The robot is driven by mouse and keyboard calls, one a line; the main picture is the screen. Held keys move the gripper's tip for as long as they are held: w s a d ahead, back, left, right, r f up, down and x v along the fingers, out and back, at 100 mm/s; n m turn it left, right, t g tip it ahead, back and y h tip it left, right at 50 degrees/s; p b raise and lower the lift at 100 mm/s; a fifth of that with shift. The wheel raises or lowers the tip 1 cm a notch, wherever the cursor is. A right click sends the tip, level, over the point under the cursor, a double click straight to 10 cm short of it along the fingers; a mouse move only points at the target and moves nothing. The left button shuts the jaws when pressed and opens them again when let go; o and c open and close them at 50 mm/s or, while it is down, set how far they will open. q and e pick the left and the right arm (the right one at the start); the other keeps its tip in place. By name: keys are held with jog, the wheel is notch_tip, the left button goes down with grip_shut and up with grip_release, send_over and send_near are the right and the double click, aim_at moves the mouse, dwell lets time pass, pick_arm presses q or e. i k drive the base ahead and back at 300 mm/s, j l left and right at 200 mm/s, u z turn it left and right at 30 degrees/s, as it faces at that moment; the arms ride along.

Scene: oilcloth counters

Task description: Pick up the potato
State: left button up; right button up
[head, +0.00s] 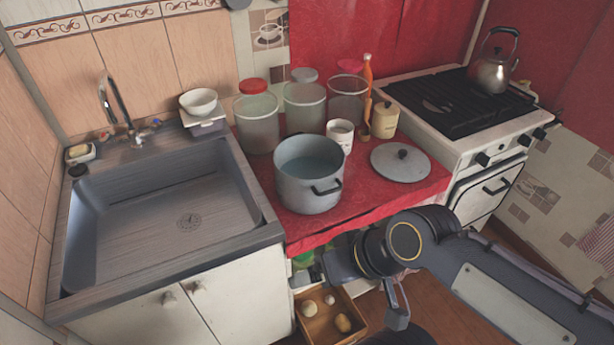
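A yellowish-brown potato (343,322) lies in an open wooden box or drawer (359,328) low down below the red counter, at the bottom middle of the head view. My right gripper (350,298) hangs above and partly over the box. Its fingers look spread apart, with nothing seen between them. The potato shows below the gap and appears apart from the fingers. My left gripper is not in view.
Pale round items (310,308) share the box. A grey pot (308,180), jars and a lid (400,162) stand on the red counter (378,204) above. The sink (165,215) is left, the stove (460,125) right.

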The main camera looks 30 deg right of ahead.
aim_at(342, 322)
jog(key=k+l+z, duration=0.1)
jog(key=z, duration=0.3)
jog(key=k+l+z, duration=0.2)
jog(key=z, duration=0.2)
jog(key=k+l+z, duration=0.1)
jog(key=z, duration=0.3)
jog(key=l, duration=0.1)
